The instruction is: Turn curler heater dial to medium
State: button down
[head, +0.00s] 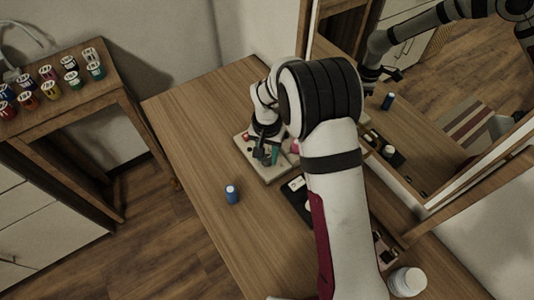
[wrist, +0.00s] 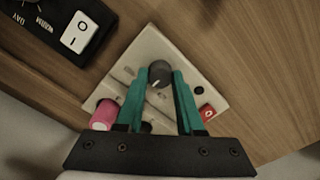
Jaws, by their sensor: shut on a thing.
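The curler heater is a cream square base (head: 276,177) on the wooden table; it also fills the middle of the wrist view (wrist: 148,46). Its dark grey round dial (wrist: 160,73) has a small white mark that points down and slightly left in the wrist view. My gripper (wrist: 163,78) has teal fingers, one on each side of the dial, shut on it. In the head view my gripper (head: 267,155) is over the base and hides the dial. A red switch (wrist: 207,112) and a pink cylinder (wrist: 104,114) are on the base, either side of my fingers. No setting marks are readable.
A black panel (wrist: 60,20) with a white rocker switch (wrist: 79,33) lies beside the base. A blue cylinder (head: 232,195) stands on the table. A white jar (head: 407,281) is at the near right. A mirror (head: 440,110) borders the right side.

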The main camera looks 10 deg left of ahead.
aim_at(267, 158)
jog(key=c, duration=0.5)
grip_release()
jog(key=shift+c, duration=0.2)
notch_tip(267, 158, up, 16)
jog(key=shift+f, duration=0.1)
jog(key=s+d+r+m+y, duration=0.1)
jog(key=s+d+r+m, duration=0.15)
jog(key=s+d, duration=0.55)
jog(key=s+d+r+m, duration=0.1)
jog(key=s+d+r, duration=0.35)
jog(key=s, duration=0.55)
jog(key=s+d+f, duration=0.2)
jog(key=s+f, duration=0.2)
jog(key=s, duration=0.5)
jog(key=shift+d+m+y, duration=0.4)
jog(key=shift+m, duration=0.05)
